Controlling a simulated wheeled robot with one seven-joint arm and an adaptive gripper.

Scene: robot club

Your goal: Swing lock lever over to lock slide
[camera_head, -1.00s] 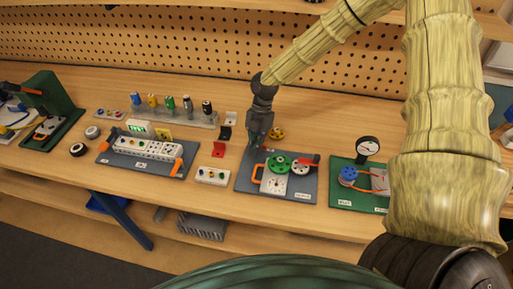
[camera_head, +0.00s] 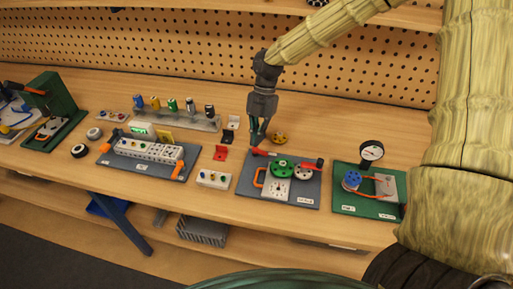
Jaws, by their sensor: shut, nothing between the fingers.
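A grey-blue board (camera_head: 248,188) on the bench carries an orange handle (camera_head: 259,178), a white dial plate (camera_head: 275,188), a green round knob (camera_head: 281,169) and a smaller white round part with a red-ended arm (camera_head: 317,163). A red-tipped lever (camera_head: 261,152) lies at the board's back left, pointing right. I cannot tell for sure which part is the lock lever or where the slide sits. My gripper (camera_head: 257,142) points down just above and behind the red-tipped lever, shut and empty. I cannot tell whether its fingertips touch the lever.
A yellow round part (camera_head: 280,138) lies right behind the board. A green board (camera_head: 345,199) with a gauge (camera_head: 371,152) stands to the right. The pegboard wall (camera_head: 330,75) rises behind.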

